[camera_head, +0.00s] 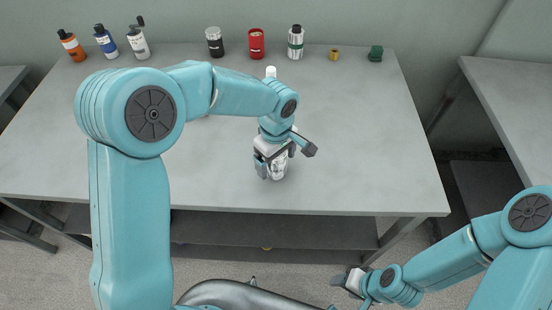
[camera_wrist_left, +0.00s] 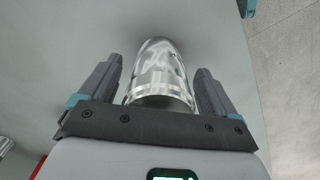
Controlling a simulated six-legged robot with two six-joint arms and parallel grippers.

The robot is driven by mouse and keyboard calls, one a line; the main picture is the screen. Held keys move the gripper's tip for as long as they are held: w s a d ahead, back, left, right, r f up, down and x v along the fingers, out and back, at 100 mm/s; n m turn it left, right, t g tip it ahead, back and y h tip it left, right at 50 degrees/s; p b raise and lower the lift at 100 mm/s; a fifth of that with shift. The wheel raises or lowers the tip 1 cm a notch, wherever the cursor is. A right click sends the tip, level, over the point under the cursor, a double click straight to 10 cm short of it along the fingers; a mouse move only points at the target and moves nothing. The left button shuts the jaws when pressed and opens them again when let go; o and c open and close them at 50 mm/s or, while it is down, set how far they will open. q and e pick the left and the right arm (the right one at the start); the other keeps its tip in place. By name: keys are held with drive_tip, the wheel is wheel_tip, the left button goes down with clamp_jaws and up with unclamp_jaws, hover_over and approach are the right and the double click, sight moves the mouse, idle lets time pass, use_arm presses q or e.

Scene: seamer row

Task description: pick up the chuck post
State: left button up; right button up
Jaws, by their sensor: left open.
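The chuck post, a shiny metal cylinder (camera_head: 279,170), stands on the grey table near its front middle, partly covered by my left gripper. In the left wrist view the post (camera_wrist_left: 160,75) lies between the two dark fingers. My left gripper (camera_head: 285,160) is open, with one finger on each side of the post. In the wrist view the right finger is very close to the post, and whether it touches I cannot tell. My right gripper (camera_head: 345,282) is low in front of the table, apart from the post; its fingers are too small to judge.
Along the table's back edge stand several bottles (camera_head: 105,41), a black jar (camera_head: 214,42), a red can (camera_head: 256,44), a silver-and-green canister (camera_head: 295,42), a small brass piece (camera_head: 334,55) and a green block (camera_head: 376,53). The table (camera_head: 380,150) is clear right of the post.

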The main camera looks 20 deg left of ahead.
use_arm(q)
drive_tip(key=c, duration=1.2)
drive_tip(key=shift+w, duration=0.1)
